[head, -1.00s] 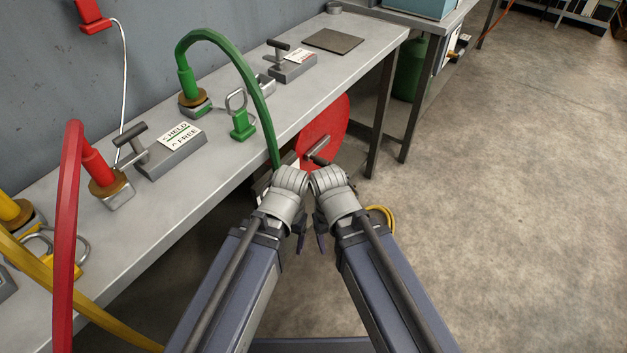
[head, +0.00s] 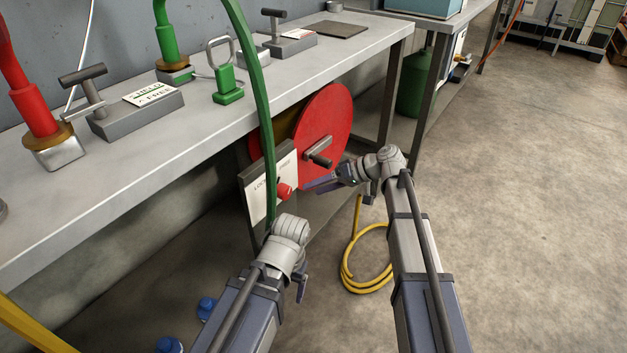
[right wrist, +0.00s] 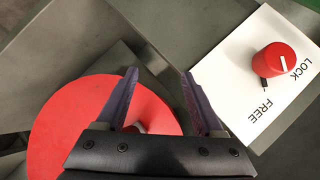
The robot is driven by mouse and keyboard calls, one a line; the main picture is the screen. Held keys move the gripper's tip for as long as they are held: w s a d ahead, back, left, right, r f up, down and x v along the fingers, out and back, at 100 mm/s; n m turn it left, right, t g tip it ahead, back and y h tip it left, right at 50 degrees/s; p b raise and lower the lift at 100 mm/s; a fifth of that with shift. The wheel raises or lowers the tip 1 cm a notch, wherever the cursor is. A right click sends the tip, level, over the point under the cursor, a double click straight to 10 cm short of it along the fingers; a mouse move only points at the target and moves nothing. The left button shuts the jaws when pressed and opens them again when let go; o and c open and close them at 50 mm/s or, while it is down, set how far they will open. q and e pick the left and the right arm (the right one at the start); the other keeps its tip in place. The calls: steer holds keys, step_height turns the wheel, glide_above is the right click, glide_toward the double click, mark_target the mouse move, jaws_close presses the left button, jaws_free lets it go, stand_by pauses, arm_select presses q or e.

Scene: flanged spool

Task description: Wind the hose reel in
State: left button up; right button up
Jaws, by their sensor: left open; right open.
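The hose reel, a red flanged disc (head: 327,120), stands under the bench edge; its crank handle (head: 319,153) sticks out in front. It fills the lower left of the right wrist view (right wrist: 70,125). A white LOCK/FREE plate (head: 258,190) with a red knob (head: 285,191) is beside it. In the right wrist view the knob (right wrist: 279,60) has a white line on the side nearer LOCK. A yellow hose (head: 345,275) lies coiled on the floor. My right gripper (head: 312,185) is open and empty beside the knob. My left gripper (head: 301,288) is open and empty, lower down.
The grey bench (head: 190,125) carries red and green hose fittings, a HELD/FREE block (head: 135,113) and a green clip (head: 228,85). A green hose (head: 264,110) hangs over the edge near the plate. Blue caps (head: 206,308) sit at lower left. Floor at right is clear.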

mark_target(314, 162)
steer(key=w+d+r+t+y+b, duration=0.25)
steer(key=w+d, duration=0.35)
steer(key=w, duration=0.3)
arm_select(q)
steer(key=shift+f+b, duration=0.85)
steer(key=shift+f, duration=2.05)
arm_select(e)
steer(key=shift+y, duration=0.25)
steer(key=shift+s+x, duration=0.1)
steer(key=shift+x, duration=1.85)
steer(key=shift+s+x, duration=0.15)
steer(key=shift+x, duration=1.75)
steer(key=shift+a+r, duration=0.1)
steer(key=shift+r, duration=0.05)
jaws_close()
